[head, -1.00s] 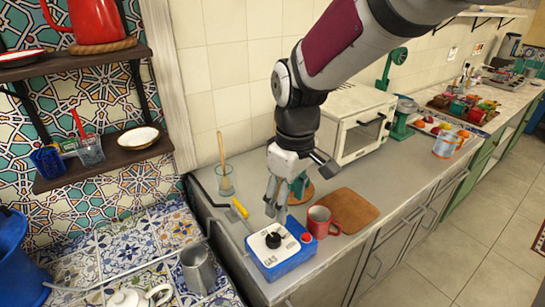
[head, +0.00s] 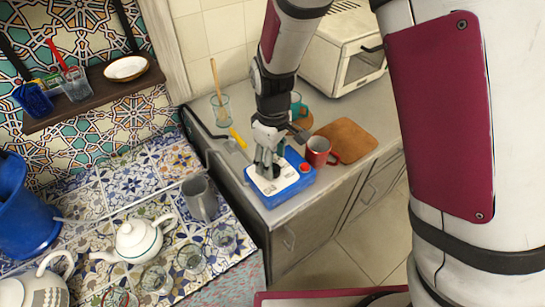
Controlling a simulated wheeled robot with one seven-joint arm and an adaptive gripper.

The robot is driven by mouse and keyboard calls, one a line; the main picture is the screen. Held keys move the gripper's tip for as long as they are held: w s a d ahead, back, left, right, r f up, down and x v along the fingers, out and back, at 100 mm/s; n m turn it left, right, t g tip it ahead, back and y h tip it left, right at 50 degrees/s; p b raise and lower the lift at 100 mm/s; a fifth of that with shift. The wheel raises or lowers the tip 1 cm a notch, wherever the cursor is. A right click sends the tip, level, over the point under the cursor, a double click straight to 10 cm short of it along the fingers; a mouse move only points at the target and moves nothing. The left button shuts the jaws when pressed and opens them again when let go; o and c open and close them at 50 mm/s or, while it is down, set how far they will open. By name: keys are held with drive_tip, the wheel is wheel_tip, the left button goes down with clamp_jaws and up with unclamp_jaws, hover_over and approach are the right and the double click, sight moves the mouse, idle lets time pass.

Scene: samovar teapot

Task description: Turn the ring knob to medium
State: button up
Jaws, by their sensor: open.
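The ring knob is a black knob (head: 266,171) on the white top of a blue box (head: 289,189), which stands at the near left corner of the grey counter. My gripper (head: 267,165) points down right over the knob, with its fingers at the knob and covering much of it. The jaws are open. I cannot tell whether the fingers touch the knob. A red button (head: 305,167) shows at the box's right corner. The knob's pointer and markings are too small and covered to read.
A red mug (head: 318,151) stands close to the right of the box, before a wooden board (head: 346,140). A yellow-handled tool (head: 238,138) lies behind. A white toaster oven (head: 340,55) is farther back. A grey pitcher (head: 200,198) and white teapot (head: 138,239) stand on the tiled surface.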

drive_tip(key=shift+f, duration=1.3)
drive_tip(key=shift+c, duration=0.6)
drive_tip(key=c, duration=1.1)
drive_tip(key=shift+o, duration=0.3)
